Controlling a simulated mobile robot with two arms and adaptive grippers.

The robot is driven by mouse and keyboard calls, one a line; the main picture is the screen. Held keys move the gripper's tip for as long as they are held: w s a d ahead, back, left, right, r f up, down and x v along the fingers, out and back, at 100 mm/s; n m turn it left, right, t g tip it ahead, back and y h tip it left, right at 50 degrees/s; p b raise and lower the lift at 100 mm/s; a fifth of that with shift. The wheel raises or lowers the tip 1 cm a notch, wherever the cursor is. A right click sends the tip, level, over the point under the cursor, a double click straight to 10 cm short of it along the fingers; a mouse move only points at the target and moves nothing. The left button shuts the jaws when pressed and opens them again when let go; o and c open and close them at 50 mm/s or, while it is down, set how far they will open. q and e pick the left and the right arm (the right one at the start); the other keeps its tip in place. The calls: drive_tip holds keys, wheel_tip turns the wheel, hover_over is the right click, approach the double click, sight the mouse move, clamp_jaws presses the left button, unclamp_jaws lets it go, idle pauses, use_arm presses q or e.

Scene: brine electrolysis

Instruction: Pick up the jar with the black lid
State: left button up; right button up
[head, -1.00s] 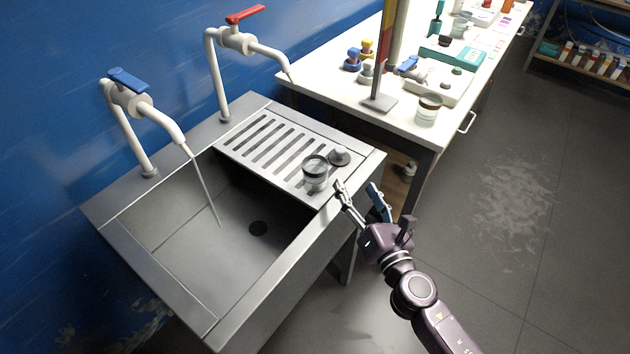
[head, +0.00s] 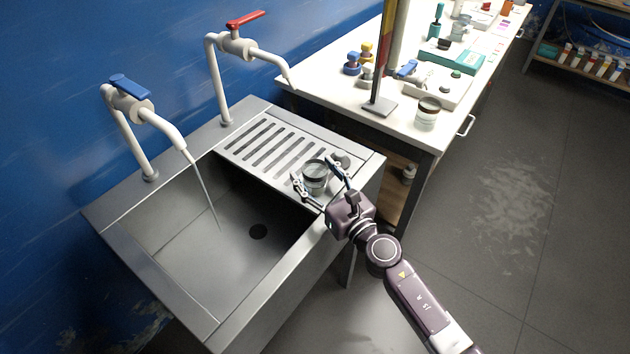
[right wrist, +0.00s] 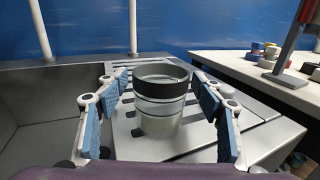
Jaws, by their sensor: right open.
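A clear jar (head: 314,183) with a black band around its top stands upright on the sink's slatted drainboard (head: 247,142). In the right wrist view the jar (right wrist: 158,112) is in the middle, pale with a dark top ring. My right gripper (head: 313,170) is open, with one finger on each side of the jar. In the right wrist view gaps show between the blue finger pads and the jar, so it is not gripped. My left gripper is not in view.
A small grey round item (head: 341,158) lies behind the jar, partly hidden by a finger. The sink basin (head: 215,255) is to the left. A white bench (head: 335,92) at the right holds another dark-topped jar (head: 427,113) and a stand (head: 381,104).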

drive_tip(key=shift+c, duration=0.3)
drive_tip(key=c, duration=1.4)
drive_tip(key=shift+o, duration=0.2)
drive_tip(key=shift+r, duration=0.15)
